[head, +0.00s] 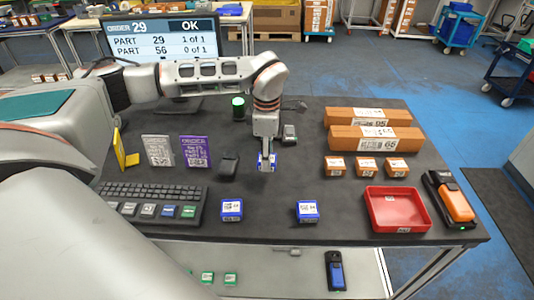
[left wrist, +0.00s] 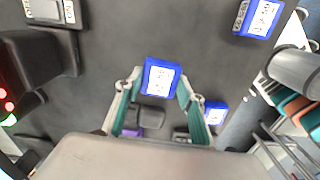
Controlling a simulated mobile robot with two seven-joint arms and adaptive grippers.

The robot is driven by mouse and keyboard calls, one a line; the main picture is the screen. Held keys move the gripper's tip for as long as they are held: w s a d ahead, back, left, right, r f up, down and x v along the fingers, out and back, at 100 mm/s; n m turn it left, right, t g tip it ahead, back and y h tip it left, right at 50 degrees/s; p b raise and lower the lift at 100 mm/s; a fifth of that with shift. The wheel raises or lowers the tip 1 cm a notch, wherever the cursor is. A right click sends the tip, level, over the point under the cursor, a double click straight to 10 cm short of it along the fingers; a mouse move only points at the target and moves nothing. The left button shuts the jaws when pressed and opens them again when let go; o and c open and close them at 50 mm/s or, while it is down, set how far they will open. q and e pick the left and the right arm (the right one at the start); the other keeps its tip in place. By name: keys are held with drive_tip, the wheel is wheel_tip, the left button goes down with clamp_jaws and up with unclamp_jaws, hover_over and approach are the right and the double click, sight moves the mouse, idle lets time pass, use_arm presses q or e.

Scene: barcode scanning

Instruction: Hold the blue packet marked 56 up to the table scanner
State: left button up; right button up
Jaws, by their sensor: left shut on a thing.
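My left gripper (head: 266,162) is shut on a small blue packet (head: 264,158) and holds it over the middle of the black table. In the left wrist view the packet (left wrist: 160,77) sits between the fingertips, its white label facing the camera; the number is too small to read. The table scanner seems to be the dark device with a green light (head: 238,107), behind and left of the gripper, apart from the packet. In the left wrist view a dark device with red lights (left wrist: 12,82) shows at the left edge. My right gripper is not in view.
Two blue packets (head: 231,210) (head: 307,210) lie near the front edge. A red tray (head: 374,191), small orange boxes (head: 366,167) and long boxes (head: 343,117) are at right. A keyboard (head: 150,190) and upright cards (head: 194,151) are at left. The monitor (head: 190,25) shows OK.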

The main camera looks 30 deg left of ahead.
use_arm(q)
drive_tip(key=shift+w+a+f, duration=0.3)
drive_tip(key=shift+w+f, duration=0.2)
drive_tip(key=shift+f, duration=0.1)
drive_tip(key=shift+w+a+f, duration=0.3)
drive_tip(key=shift+w+f, duration=0.2)
drive_tip(key=shift+f, duration=0.05)
drive_tip(key=shift+r, duration=0.1)
idle(0.7)
